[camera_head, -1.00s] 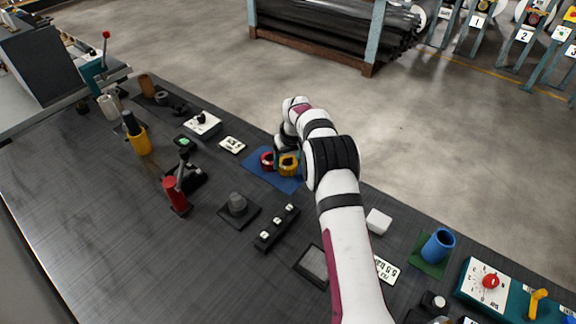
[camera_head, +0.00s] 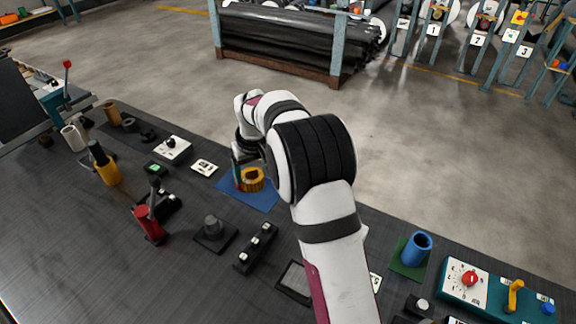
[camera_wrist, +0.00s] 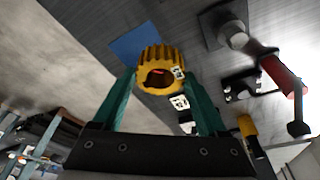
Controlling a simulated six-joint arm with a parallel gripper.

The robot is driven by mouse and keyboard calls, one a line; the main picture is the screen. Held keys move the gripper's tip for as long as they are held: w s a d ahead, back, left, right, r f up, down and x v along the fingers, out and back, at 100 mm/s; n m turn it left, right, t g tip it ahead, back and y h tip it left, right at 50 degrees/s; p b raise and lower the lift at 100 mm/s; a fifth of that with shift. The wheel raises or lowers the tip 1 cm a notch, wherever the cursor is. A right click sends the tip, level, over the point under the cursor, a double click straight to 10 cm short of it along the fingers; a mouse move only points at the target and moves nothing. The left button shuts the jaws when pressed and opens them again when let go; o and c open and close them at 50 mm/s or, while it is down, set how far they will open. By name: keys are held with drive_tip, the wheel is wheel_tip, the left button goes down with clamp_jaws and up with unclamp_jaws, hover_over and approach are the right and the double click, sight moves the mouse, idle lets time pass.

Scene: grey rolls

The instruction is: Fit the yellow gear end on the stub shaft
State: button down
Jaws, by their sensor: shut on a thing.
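The yellow gear end (camera_head: 252,181) is a toothed ring with an open bore. It is between the teal fingers of my gripper (camera_head: 241,172), above or at the blue mat (camera_head: 262,199); I cannot tell its height. In the wrist view the gear (camera_wrist: 152,53) sits between both fingertips (camera_wrist: 160,76), its dark bore facing the camera. Something red shows through the bore. A grey stepped stub (camera_head: 212,225) on a dark square plate, which looks like the stub shaft, stands apart to the front left; it also shows in the wrist view (camera_wrist: 233,36). My arm hides part of the mat.
A black block with white buttons (camera_head: 256,247) lies right of the stub. A red-handled lever (camera_head: 149,224) and a yellow-based tool (camera_head: 107,170) stand to the left. A blue cup (camera_head: 416,247) stands on a green mat at right. Bare bench lies in front of the stub.

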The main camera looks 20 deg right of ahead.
drive_tip(key=r, duration=0.2)
hover_over(211, 220)
drive_tip(key=shift+s+f, duration=0.15)
drive_tip(key=shift+s, duration=0.05)
drive_tip(key=shift+f, duration=2.9)
drive_tip(key=shift+f, duration=2.15)
unclamp_jaws()
